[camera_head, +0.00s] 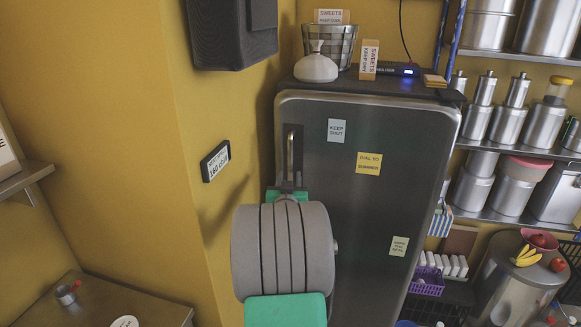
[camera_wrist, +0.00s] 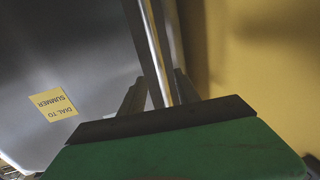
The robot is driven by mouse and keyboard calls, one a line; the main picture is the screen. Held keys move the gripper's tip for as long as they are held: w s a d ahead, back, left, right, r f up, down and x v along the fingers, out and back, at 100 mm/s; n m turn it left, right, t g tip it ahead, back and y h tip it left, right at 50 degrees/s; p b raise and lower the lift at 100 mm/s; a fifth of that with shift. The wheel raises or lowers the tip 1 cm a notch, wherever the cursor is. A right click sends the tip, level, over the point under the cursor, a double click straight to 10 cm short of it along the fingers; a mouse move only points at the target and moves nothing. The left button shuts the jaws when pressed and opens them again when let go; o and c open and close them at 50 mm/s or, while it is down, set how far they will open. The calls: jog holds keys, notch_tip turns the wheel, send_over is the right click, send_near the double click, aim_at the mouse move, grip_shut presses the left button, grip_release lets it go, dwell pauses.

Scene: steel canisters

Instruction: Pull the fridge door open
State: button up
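The fridge door (camera_head: 340,190) is a grey metal panel and looks closed. My gripper (camera_head: 288,184) is at the lower end of the handle, and the thick grey wrist hides the door below. In the wrist view, the handle bar (camera_wrist: 155,45) runs down between the two dark fingers of my gripper (camera_wrist: 160,85). The fingers are on either side of the bar. I cannot tell whether they press on it. The yellow note (camera_wrist: 53,105) on the door shows upside down.
A yellow wall (camera_head: 215,220) is close on the left of the fridge. Shelves of steel canisters (camera_head: 508,120) are on the right. A low table (camera_head: 110,305) is at lower left.

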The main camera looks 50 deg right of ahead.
aim_at(290, 169)
jog(key=p+x, duration=0.1)
jog(key=x, duration=0.6)
jog(key=shift+p, duration=0.3)
jog(key=shift+a, duration=0.1)
grip_shut()
dwell(0.8)
